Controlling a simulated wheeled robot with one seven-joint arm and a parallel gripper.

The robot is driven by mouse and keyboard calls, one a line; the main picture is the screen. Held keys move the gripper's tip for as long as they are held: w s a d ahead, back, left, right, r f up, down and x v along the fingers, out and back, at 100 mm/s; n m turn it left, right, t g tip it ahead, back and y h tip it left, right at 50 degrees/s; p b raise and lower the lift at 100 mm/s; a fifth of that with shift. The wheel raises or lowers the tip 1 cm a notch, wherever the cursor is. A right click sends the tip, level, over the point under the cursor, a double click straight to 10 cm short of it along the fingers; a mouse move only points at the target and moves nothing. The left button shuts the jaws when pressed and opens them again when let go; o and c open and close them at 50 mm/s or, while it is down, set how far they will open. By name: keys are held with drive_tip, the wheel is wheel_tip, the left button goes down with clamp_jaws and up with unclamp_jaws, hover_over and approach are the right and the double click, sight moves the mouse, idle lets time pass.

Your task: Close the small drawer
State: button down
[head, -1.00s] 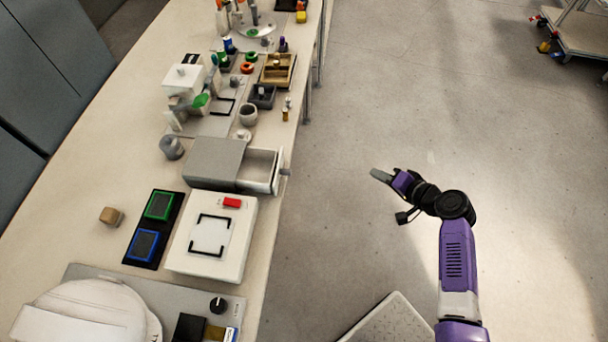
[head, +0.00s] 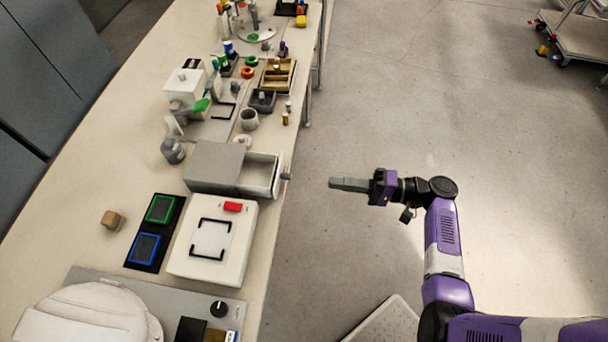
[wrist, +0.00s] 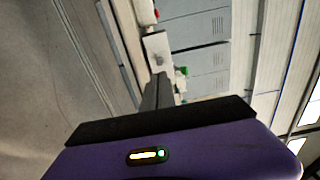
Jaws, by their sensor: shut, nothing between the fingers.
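The small drawer (head: 259,174) is pulled open to the right out of its grey cabinet (head: 213,166) on the long bench. Its inside looks empty, and a grey knob (head: 285,177) sticks out from its white front at the bench edge. My gripper (head: 334,183) is shut and empty. It is over the floor to the right of the knob, apart from it, with its fingers pointing left toward the drawer. In the wrist view the shut fingers (wrist: 153,92) point up the picture toward the bench side.
A white box with a red button (head: 232,207) stands in front of the cabinet. A grey cup (head: 249,119) and small trays stand behind it. A white helmet shell (head: 85,315) lies at the near left. The floor between gripper and bench is clear.

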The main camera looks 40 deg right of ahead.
drive_tip(key=p, duration=0.2)
approach(267, 179)
wheel_tip(267, 179, up, 2)
drive_tip(key=shift+w+a+r, duration=0.15)
drive_tip(key=shift+a+r, duration=0.05)
drive_tip(key=shift+r, duration=0.05)
drive_tip(key=b+x, duration=0.2)
drive_tip(key=x, duration=0.7)
drive_tip(key=shift+f+b, duration=0.1)
drive_tip(key=shift+b, duration=0.25)
drive_tip(key=shift+w+a, duration=0.15)
drive_tip(key=shift+r, duration=0.2)
